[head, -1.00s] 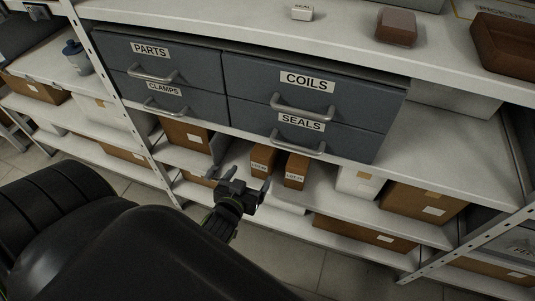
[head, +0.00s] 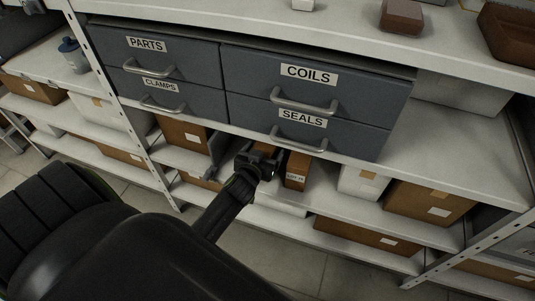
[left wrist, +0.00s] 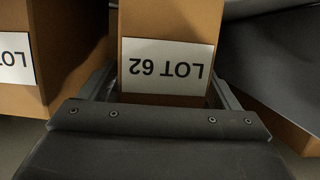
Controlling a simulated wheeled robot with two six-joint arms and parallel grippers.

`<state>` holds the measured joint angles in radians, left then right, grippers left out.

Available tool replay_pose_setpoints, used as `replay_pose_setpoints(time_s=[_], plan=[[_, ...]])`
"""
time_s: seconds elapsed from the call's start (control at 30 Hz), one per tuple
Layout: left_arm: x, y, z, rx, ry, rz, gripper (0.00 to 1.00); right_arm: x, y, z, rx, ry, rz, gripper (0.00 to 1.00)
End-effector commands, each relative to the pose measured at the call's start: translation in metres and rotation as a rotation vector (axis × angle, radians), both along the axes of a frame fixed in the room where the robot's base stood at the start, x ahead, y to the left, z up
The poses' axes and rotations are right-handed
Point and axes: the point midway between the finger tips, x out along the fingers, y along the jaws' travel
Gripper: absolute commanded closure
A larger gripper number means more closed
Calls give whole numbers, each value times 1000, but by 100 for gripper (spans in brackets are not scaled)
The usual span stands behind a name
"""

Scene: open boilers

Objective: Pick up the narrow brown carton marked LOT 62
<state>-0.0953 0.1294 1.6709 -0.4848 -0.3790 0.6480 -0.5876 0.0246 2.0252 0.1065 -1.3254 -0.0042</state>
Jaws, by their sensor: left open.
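The narrow brown carton marked LOT 62 (left wrist: 170,22) fills the middle of the left wrist view, its white label upside down. My left gripper (left wrist: 164,88) is open, with one finger on each side of the carton's label end; I cannot tell whether they touch it. In the head view my left gripper (head: 259,162) is at the shelf below the SEALS drawer and hides most of this carton (head: 266,147). My right gripper is not in view.
A similar brown carton (head: 297,170) stands close beside, also in the left wrist view (left wrist: 72,45). Grey drawers (head: 310,95) hang just above. A white box (head: 362,183) and a wider brown carton (head: 428,201) stand farther right.

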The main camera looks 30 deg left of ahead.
Motion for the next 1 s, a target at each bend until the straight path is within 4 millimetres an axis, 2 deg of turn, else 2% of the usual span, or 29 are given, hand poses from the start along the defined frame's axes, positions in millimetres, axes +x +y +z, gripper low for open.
replay_pose_setpoints(time_s=[0.3, 0.77, 1.0], plan=[[5, 1, -1, 0, 0, 0, 17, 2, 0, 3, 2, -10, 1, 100], [5, 1, -2, 0, 0, 0, 77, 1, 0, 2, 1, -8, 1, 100], [6, 1, 0, 0, -3, -1, 79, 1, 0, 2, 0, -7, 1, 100]])
